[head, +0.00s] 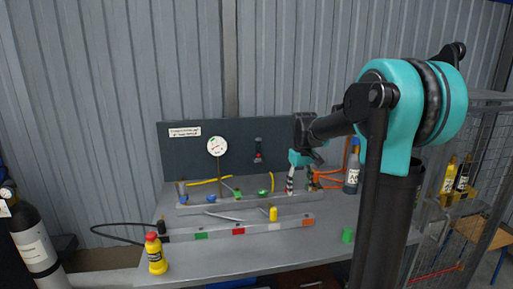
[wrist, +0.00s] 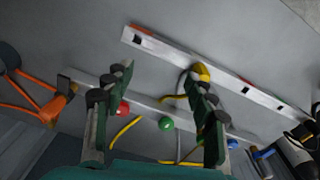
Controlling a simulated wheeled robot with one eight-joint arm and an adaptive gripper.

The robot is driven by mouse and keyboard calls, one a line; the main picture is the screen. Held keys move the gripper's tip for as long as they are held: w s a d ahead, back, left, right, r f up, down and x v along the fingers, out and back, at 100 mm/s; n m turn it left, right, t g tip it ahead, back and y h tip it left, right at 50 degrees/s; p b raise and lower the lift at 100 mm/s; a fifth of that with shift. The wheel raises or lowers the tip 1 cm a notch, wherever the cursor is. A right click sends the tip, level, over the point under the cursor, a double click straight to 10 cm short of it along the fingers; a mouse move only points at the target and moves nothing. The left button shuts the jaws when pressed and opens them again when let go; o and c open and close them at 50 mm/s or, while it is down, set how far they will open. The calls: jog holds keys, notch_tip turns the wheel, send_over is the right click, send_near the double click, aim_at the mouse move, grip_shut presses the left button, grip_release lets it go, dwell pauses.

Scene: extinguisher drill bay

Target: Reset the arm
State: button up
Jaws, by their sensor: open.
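My gripper (head: 300,184) hangs over the right part of the grey workbench (head: 190,264), fingers pointing down, in front of the dark back panel (head: 185,152). In the wrist view my gripper (wrist: 158,74) has its two fingers wide apart with nothing held between them. A red knob (wrist: 123,108) shows beside the left finger and a green knob (wrist: 166,124) shows between the fingers. A yellow cylinder (wrist: 201,72) is partly behind the right fingertip. It also stands on the front rail in the head view (head: 273,214).
A gauge (head: 217,146) is on the panel. The front rail (head: 185,236) bears coloured patches. A yellow bottle (head: 156,257) stands at front left, a green cylinder (head: 347,235) at front right. A grey bottle (head: 352,174) and orange hoses are right of my gripper. A mesh cage (head: 484,150) stands far right.

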jog(key=s+d+f+m+t, duration=0.1)
jog(key=s+f+m, duration=0.1)
jog(key=s+f, duration=0.6)
jog(key=s+d+f+m+t, duration=0.2)
jog(key=s+f, duration=0.6)
jog(key=s, duration=0.8)
jog(key=shift+s+m+t, duration=0.3)
jog(key=shift+s, duration=0.1)
